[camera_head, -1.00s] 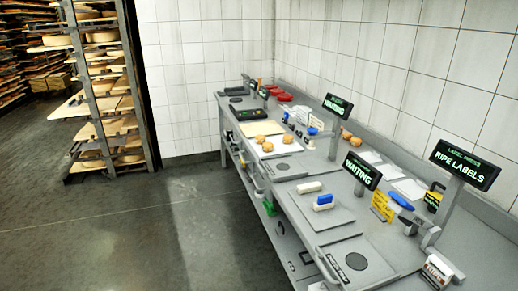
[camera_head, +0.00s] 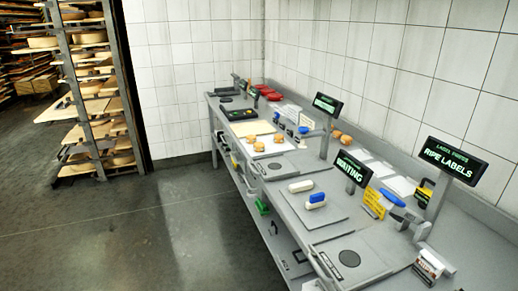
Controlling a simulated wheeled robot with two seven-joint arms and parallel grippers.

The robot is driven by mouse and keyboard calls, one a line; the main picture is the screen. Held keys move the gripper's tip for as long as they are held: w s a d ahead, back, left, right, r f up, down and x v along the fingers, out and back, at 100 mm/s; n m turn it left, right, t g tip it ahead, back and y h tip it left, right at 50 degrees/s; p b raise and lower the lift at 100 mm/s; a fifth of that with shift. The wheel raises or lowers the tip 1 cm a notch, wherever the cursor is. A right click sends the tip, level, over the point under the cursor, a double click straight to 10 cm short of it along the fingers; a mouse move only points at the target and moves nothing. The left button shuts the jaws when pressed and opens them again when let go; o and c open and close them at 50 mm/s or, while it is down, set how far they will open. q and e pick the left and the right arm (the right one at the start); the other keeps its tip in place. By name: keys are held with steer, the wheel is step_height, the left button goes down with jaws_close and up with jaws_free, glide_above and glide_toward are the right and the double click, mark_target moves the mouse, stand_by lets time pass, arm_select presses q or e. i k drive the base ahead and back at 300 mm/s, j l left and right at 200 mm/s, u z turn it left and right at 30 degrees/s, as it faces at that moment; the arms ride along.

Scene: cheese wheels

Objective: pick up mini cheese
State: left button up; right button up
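Several small round orange-brown mini cheeses are on the long grey workbench (camera_head: 330,181). Three sit close together on a white sheet, with one in front (camera_head: 258,146), one at the right (camera_head: 278,137) and one at the left (camera_head: 250,138). Two more mini cheeses stand side by side near the wall, the nearer of them at the right (camera_head: 346,140) and the other at the left (camera_head: 335,134). Neither of my grippers is in view.
Label screens stand on the bench, one reading RIPE LABELS (camera_head: 450,160) and one reading WAITING (camera_head: 353,168). A blue-and-white block (camera_head: 316,200) lies on a grey plate. A rack of cheese wheels (camera_head: 95,95) stands at left. The floor (camera_head: 150,230) before the bench is clear.

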mark_target(258, 147)
steer(key=i+j+z, duration=0.35)
steer(key=i+j, duration=1.05)
